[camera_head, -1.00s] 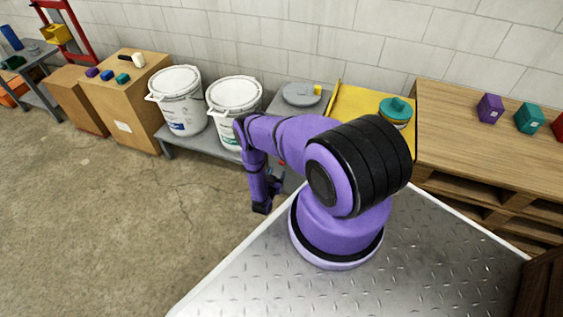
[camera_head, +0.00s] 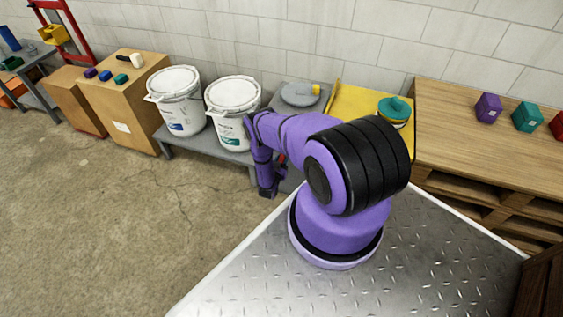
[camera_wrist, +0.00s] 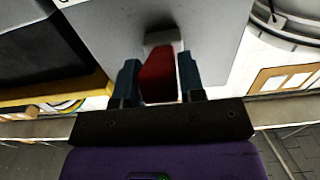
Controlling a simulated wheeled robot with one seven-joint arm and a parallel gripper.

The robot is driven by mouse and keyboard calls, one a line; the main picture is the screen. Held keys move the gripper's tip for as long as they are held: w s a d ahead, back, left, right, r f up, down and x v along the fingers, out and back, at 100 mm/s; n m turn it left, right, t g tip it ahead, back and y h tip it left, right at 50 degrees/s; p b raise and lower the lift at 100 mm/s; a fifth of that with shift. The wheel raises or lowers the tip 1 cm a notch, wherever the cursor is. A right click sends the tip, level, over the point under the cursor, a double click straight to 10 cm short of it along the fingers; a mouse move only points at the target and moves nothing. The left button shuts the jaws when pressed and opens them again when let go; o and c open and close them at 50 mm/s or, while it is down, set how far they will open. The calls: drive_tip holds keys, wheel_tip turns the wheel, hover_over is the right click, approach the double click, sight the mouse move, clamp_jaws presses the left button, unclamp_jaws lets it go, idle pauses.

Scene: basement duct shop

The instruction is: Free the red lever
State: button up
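The red lever (camera_wrist: 158,76) shows in the wrist view, reaching from a pale grey mount (camera_wrist: 162,38) on a grey surface. My gripper (camera_wrist: 159,72) has its two blue fingers on either side of the lever. Only narrow gaps at most show between the fingers and the lever, and I cannot tell whether they press on it. In the head view a small bit of red (camera_head: 282,159) shows beside my purple forearm; my gripper (camera_head: 268,193) hangs low in front of the grey bench, and its fingers are mostly hidden there.
Two white buckets (camera_head: 178,98) (camera_head: 233,110) stand on the grey bench (camera_head: 200,141), left of the arm. A round grey lid-like thing (camera_head: 299,94), a yellow surface (camera_head: 358,103) with a teal-lidded tin (camera_head: 394,108), and a wooden pallet table (camera_head: 458,122) stand right. The concrete floor at left is clear.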

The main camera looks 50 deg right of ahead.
sight(282, 158)
clamp_jaws()
drive_tip(key=shift+r, duration=0.1)
drive_tip(key=shift+a+r+g+y, duration=0.2)
drive_tip(key=shift+r+y, duration=0.4)
drive_tip(key=shift+y, duration=0.05)
drive_tip(key=shift+a+r+g+y, duration=0.15)
drive_tip(key=shift+r+g+y, duration=0.05)
drive_tip(key=shift+r+y, duration=0.45)
wheel_tip(282, 158, up, 3)
drive_tip(key=g+y, duration=0.1)
drive_tip(key=y, duration=0.2)
drive_tip(key=shift+s+f+g, duration=0.1)
drive_tip(key=shift+g, duration=0.2)
wheel_tip(282, 158, up, 2)
drive_tip(key=shift+d+g+y, duration=0.15)
drive_tip(key=shift+g+y, duration=0.35)
drive_tip(key=shift+y, duration=0.7)
drive_tip(key=shift+w+d+r, duration=0.2)
drive_tip(key=shift+d+r, duration=0.1)
drive_tip(key=shift+r, duration=0.2)
drive_tip(key=shift+d+r, duration=0.1)
